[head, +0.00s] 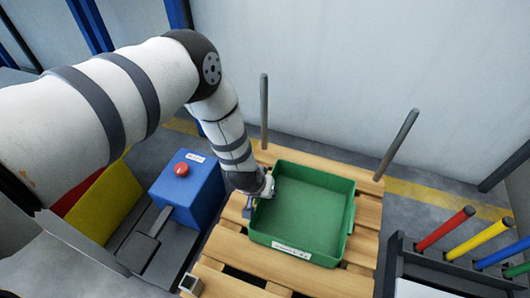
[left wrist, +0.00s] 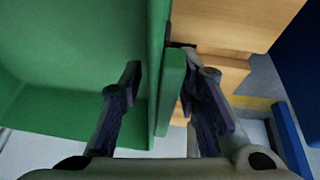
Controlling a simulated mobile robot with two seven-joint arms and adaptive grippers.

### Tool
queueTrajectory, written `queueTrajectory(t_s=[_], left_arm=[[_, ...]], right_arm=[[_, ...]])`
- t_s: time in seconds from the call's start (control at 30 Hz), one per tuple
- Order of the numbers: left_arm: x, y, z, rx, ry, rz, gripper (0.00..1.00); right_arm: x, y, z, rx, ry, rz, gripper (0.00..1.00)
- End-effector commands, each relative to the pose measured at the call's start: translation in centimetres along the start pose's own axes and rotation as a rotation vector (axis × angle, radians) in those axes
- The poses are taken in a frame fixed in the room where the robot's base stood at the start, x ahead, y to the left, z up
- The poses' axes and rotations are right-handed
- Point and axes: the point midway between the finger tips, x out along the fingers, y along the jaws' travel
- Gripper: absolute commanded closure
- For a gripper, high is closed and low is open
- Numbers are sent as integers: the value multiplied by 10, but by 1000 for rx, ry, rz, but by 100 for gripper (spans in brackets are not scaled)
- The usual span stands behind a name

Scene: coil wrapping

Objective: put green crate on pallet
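The green crate (head: 312,210) is empty and appears to lie level on the wooden pallet (head: 225,250), between the pallet's slats at front and back. A white label is on its near wall. My left gripper (head: 254,203) is at the crate's left wall. In the left wrist view, the fingers of the left gripper (left wrist: 160,88) stand apart on either side of the crate wall (left wrist: 157,50). One finger is over the crate's inside with a gap to the wall; the other is outside, close to the rim. My right gripper is out of view.
Two grey posts (head: 264,110) (head: 398,145) rise at the pallet's back. A blue box with a red button (head: 181,169) stands left. A rack with red, yellow and blue pegs (head: 445,229) stands right. A small grey block (head: 190,284) is at the pallet's front left.

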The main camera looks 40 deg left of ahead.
Motion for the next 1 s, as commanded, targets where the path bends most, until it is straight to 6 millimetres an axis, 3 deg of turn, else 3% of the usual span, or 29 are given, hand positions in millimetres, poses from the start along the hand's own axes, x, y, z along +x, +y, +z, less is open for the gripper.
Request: queueTrajectory(t_s=[0.17,0.4,0.53,0.7,1.0], left_arm=[[-17,1,-3,0,2,1,70],[-86,2,-6,0,5,3,70],[-111,1,-4,0,4,2,70],[-123,0,-2,0,2,0,70],[-122,0,0,0,0,0,70]], right_arm=[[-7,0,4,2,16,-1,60],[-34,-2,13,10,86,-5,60],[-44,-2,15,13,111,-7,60],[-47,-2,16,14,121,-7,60],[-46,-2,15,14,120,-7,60]])
